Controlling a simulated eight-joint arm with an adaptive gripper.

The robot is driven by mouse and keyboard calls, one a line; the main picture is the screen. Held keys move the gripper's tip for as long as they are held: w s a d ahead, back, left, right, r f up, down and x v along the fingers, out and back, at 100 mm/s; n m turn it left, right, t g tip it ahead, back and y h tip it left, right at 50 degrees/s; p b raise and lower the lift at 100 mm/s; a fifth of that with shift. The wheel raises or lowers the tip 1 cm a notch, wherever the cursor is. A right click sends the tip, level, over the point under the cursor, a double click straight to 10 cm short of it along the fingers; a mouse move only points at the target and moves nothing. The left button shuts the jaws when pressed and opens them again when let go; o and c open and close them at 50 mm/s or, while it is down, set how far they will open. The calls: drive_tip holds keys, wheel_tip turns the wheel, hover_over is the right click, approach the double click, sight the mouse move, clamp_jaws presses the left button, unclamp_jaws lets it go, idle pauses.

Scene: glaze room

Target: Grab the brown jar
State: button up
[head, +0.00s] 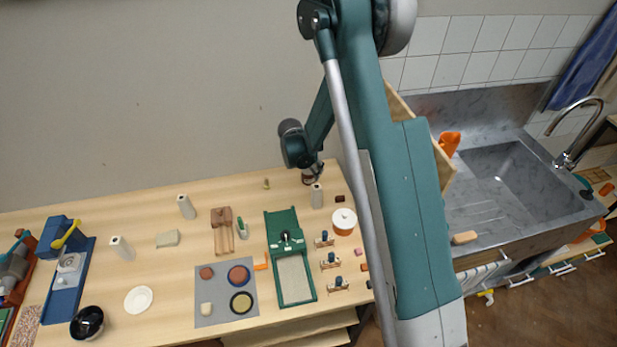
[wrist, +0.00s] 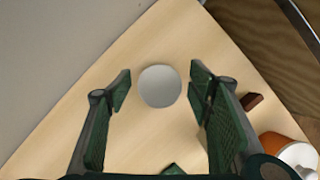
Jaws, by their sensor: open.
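The brown jar (head: 308,179) stands at the back right of the wooden table, partly covered by my gripper (head: 311,170) in the head view. In the wrist view a round pale grey top, which looks like the jar's lid (wrist: 160,86), lies between the two fingers. My gripper (wrist: 160,88) is open, with one green-padded finger on each side of this top and a gap on both sides. The jar's body is hidden from above in the wrist view.
A white cylinder (head: 317,195) stands close in front of the jar. A small dark brown block (head: 339,198) and an orange pot with a white lid (head: 344,221) are to the right. A green press-like tool (head: 283,225) lies nearer. The wall is just behind.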

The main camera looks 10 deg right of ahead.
idle(0.3)
drive_tip(key=c, duration=1.3)
drive_tip(key=shift+r, duration=0.4)
clamp_jaws()
drive_tip(key=shift+r+b, duration=0.7)
drive_tip(key=shift+r, duration=3.95)
